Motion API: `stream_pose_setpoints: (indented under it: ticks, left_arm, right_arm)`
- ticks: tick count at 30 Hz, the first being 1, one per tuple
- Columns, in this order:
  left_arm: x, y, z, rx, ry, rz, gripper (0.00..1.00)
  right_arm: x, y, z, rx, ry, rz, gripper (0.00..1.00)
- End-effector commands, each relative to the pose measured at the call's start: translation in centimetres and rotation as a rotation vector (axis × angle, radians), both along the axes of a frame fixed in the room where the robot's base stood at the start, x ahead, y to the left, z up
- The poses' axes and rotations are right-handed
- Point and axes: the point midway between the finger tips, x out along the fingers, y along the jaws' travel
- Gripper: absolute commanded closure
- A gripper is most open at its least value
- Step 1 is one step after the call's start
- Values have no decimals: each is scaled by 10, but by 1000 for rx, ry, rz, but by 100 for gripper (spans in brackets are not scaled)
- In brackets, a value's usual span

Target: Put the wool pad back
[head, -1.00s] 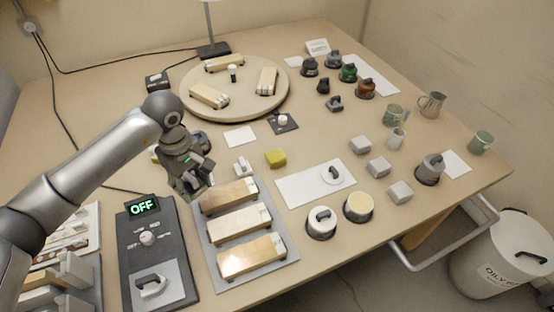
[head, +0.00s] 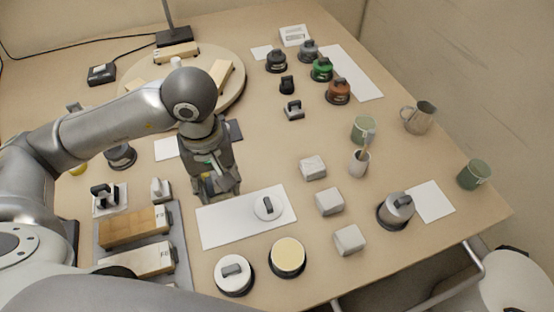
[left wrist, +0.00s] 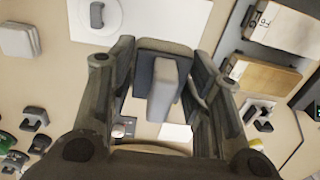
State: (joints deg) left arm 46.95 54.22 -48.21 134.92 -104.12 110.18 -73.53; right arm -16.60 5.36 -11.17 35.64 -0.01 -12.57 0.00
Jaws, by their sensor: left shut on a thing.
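My left gripper (head: 217,192) is shut on a grey block with a raised upright tab, which I take to be the wool pad (left wrist: 162,85). In the left wrist view the pad sits between the two fingers of the gripper (left wrist: 165,95). In the head view the fingers largely hide it. The gripper is over the bench, just off the upper left corner of a white sheet (head: 220,225). A white disc with a handle (head: 268,207) lies on that sheet. My right gripper is not in view.
A tray of wooden blocks (head: 185,260) lies left of the sheet. A white lidded pot (head: 234,275) and a cream-topped pot (head: 288,257) stand in front. Several pale grey blocks (head: 329,201) sit to the right, with mugs and a pitcher (head: 418,117) beyond. A round board (head: 235,90) is behind.

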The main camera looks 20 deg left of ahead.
Motion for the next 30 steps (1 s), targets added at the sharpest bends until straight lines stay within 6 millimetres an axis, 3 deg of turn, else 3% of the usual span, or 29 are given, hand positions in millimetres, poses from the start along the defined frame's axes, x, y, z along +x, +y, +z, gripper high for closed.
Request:
stream_pose_setpoints:
  ticks: [5,14,18,22,30]
  left_arm:
    - [18,4,-9,2,4,2,84]
    - [85,10,-38,1,4,1,84]
    - [107,12,-66,1,6,0,84]
    - [122,14,-84,1,3,-1,84]
    - [135,16,-99,1,2,-2,84]
  right_arm:
    - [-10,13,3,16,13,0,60]
    - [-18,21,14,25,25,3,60]
    - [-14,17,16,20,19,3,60]
    - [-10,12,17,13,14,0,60]
    - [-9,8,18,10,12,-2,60]
